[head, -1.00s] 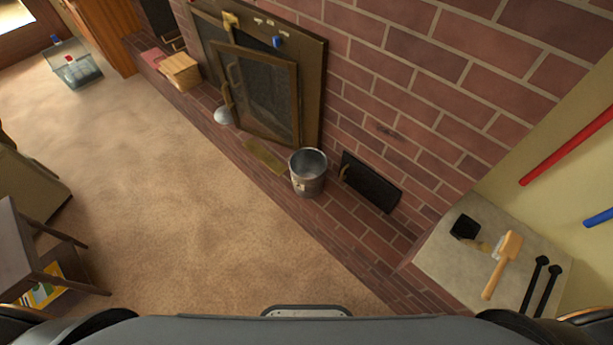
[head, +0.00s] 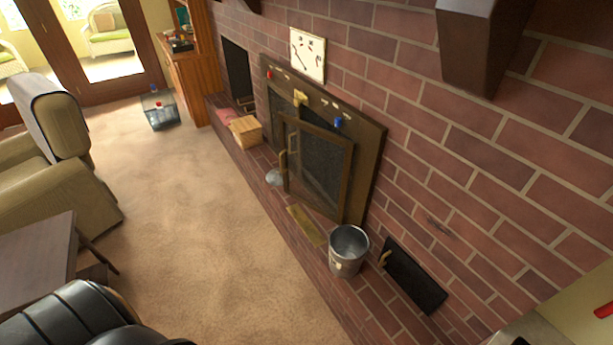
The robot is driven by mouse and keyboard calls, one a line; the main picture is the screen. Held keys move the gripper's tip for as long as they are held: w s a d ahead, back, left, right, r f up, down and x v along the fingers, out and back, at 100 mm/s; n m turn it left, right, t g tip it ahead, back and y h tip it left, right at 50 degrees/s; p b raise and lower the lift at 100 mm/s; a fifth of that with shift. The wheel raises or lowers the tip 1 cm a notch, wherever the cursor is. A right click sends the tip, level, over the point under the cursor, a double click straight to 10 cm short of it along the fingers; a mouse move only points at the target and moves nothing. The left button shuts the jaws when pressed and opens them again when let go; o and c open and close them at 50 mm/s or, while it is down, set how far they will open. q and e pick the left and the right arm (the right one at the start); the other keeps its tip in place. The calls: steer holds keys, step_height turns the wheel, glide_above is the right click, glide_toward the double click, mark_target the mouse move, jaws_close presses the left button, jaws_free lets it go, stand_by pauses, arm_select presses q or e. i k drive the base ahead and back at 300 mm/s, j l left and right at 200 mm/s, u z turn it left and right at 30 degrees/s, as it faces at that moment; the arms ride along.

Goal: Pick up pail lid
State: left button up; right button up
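An open metal pail (head: 347,251) stands upright on the brick hearth, right of the fireplace. No lid is on it. A small pale silver rounded thing (head: 273,177) lies on the hearth by the open fireplace door; it may be the pail lid, but it is partly hidden and too small to be sure.
The glass fireplace door (head: 318,166) stands swung open over the hearth. A wooden box (head: 246,131) sits farther along it. A dark table (head: 38,262) and an armchair (head: 50,170) are at left. The carpet (head: 200,220) between is clear.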

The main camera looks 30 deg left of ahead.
mark_target(349, 245)
steer(key=i+j+z, duration=0.25)
steer(key=j, duration=0.25)
steer(key=i+j+z, duration=0.2)
steer(key=j, duration=0.3)
steer(key=j+z, duration=0.25)
steer(key=j, duration=0.3)
steer(key=j+z, duration=0.25)
steer(key=j, duration=0.3)
steer(key=i+j, duration=0.1)
steer(key=j, duration=0.85)
steer(key=i+j, duration=0.1)
steer(key=j, duration=1.75)
steer(key=i+z, duration=0.05)
steer(key=i, duration=0.05)
